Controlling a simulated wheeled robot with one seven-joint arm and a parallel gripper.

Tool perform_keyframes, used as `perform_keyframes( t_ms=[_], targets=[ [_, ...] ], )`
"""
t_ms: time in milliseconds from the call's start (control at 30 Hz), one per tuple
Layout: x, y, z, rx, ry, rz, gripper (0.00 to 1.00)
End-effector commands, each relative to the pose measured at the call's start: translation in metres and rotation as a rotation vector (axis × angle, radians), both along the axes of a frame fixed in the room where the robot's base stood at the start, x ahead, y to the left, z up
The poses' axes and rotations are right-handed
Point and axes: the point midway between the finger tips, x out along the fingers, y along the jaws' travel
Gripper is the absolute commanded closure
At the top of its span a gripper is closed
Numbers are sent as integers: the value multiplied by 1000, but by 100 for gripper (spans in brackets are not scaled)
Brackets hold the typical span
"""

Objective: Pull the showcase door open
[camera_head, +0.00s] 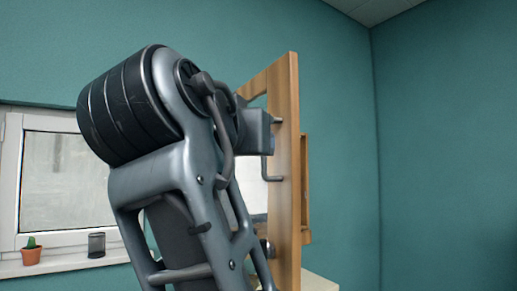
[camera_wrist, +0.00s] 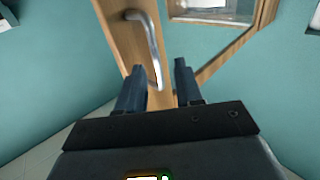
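The showcase door (camera_head: 287,150) is a wooden frame, seen nearly edge-on right of my arm in the head view; its wooden stile also shows in the wrist view (camera_wrist: 117,38). A grey bar handle (camera_head: 265,168) stands out from it, partly hidden by my gripper. In the wrist view the metal handle (camera_wrist: 151,38) runs down toward the gap between my fingers. My gripper (camera_wrist: 158,68) is open, with one finger on each side of the handle's lower part. I cannot tell whether either finger touches it.
A wooden part (camera_head: 307,190) shows behind the door, with a pale surface (camera_head: 318,284) below. At left, a window (camera_head: 65,180) has a sill with a potted cactus (camera_head: 31,253) and a dark cup (camera_head: 96,245). Teal walls surround the scene; the right side looks clear.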

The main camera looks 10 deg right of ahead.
Motion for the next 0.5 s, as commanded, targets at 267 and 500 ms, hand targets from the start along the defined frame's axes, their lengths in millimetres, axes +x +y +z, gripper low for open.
perform_keyframes(
  t_ms=[267,500],
  targets=[
    [-32,19,-1,-1,0,2,64],
    [-36,22,0,-1,0,1,64]
  ],
)
